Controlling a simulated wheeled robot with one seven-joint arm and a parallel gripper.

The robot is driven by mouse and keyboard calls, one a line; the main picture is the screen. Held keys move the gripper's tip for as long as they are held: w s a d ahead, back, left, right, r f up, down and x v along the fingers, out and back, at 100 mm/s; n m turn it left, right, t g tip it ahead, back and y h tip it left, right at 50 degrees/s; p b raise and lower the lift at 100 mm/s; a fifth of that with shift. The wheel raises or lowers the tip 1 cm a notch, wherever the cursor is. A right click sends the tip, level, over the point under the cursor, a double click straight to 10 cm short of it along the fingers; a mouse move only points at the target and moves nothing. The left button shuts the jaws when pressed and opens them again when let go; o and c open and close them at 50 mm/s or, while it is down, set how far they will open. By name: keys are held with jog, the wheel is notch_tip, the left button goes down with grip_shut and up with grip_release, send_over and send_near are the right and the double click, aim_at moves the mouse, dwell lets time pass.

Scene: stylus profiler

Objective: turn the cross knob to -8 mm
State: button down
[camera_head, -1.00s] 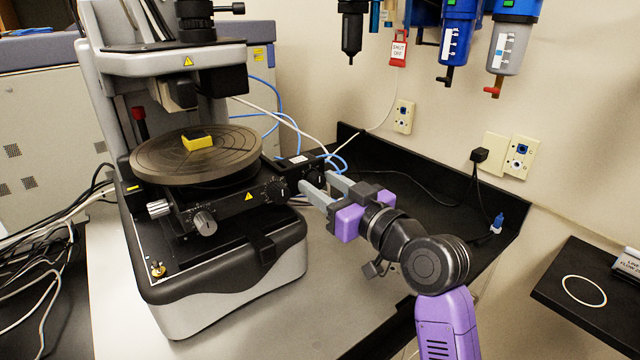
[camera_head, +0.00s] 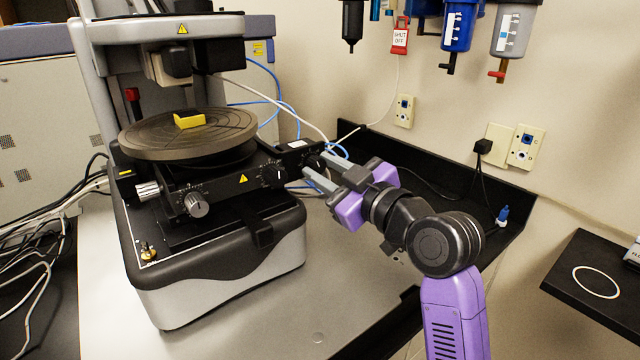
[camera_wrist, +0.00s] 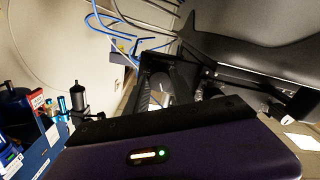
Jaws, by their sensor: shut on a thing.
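The stage unit carries a round dark platform (camera_head: 150,143). A black knob (camera_head: 316,163) with a pale mark sits at the right end of its front housing. My gripper (camera_head: 314,164) is shut on this black knob, its grey fingers on either side and partly covering it. Knob labels and scale values are too small to read. In the wrist view my gripper's dark fingers (camera_wrist: 160,92) show, but the knob between them is not clear.
A yellow block (camera_head: 189,121) lies on the platform. Blue and white cables (camera_head: 290,120) run behind the stage, close to my gripper. A black bench edge (camera_head: 440,180) and wall are behind my arm. Filter units (camera_head: 459,25) hang above. The grey bench (camera_head: 320,270) in front is clear.

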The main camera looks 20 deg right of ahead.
jog(key=shift+n, duration=0.6)
jog(key=shift+d+f+n+b, duration=0.15)
jog(key=shift+f+n+b, duration=0.15)
jog(key=shift+n+b, duration=1.3)
jog(key=shift+b, duration=0.3)
jog(key=shift+r+n+b, duration=0.1)
jog(key=shift+n+b, duration=0.75)
jog(key=shift+n, duration=0.35)
jog(key=shift+r, duration=0.2)
jog(key=c, duration=1.1)
grip_release()
